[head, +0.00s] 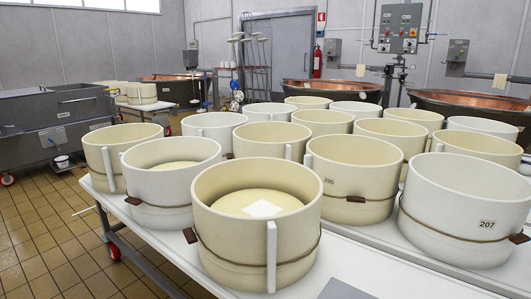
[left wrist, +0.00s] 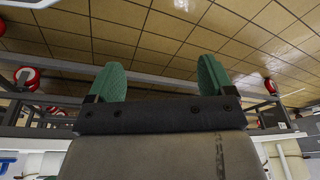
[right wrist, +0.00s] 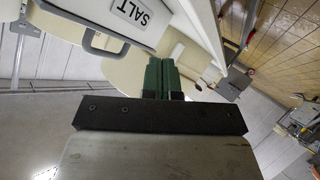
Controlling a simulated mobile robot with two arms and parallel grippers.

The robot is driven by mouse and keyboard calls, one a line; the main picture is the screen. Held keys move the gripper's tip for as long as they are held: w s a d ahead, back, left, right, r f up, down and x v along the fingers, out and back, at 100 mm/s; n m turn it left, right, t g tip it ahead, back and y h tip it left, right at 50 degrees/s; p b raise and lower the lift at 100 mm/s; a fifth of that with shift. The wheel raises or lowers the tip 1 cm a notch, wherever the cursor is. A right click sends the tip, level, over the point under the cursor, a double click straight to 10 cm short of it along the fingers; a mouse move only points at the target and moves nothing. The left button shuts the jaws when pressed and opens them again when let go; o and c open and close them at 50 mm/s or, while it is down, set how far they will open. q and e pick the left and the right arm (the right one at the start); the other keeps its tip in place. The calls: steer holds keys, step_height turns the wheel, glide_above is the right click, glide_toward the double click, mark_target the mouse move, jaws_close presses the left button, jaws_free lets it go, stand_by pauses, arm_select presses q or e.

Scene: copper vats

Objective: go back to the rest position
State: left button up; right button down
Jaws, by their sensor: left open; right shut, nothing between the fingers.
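My left gripper (left wrist: 160,78) shows in the left wrist view with its two green fingers apart and nothing between them, over the tiled floor. My right gripper (right wrist: 161,75) shows in the right wrist view with its green fingers pressed together and nothing held. A white container labelled SALT (right wrist: 125,22), with a grey handle, lies past the right fingers, up and to the left in that view. Neither gripper shows in the head view.
Several round cheese moulds (head: 257,226) stand on a white table (head: 350,262). The front one holds cheese with a white square (head: 262,209) on it. Copper vats (head: 470,104) stand behind, near a control panel (head: 400,28). Tiled floor (head: 40,235) is open at the left.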

arm_select(q)
steer(key=s+f+g+p, duration=0.1)
steer(key=s+f+p, duration=0.6)
steer(key=p, duration=0.4)
arm_select(e)
steer(key=s+d+f+m+g, duration=0.25)
steer(key=s+f+g, duration=0.35)
steer(key=s+f, duration=0.55)
steer(key=s+d+f+m+g, duration=0.25)
steer(key=s+f+g, duration=0.25)
steer(key=s+f, duration=0.65)
arm_select(q)
steer(key=s+a+f+g+p, duration=0.1)
steer(key=s+a+f+p, duration=0.2)
steer(key=s+p, duration=0.5)
steer(key=s, duration=0.4)
steer(key=shift+f, duration=0.15)
arm_select(e)
steer(key=s+d+f+n+g, duration=0.1)
steer(key=s+d, duration=0.2)
steer(key=s, duration=1.1)
steer(key=shift+d+h, duration=0.15)
steer(key=shift+h, duration=0.15)
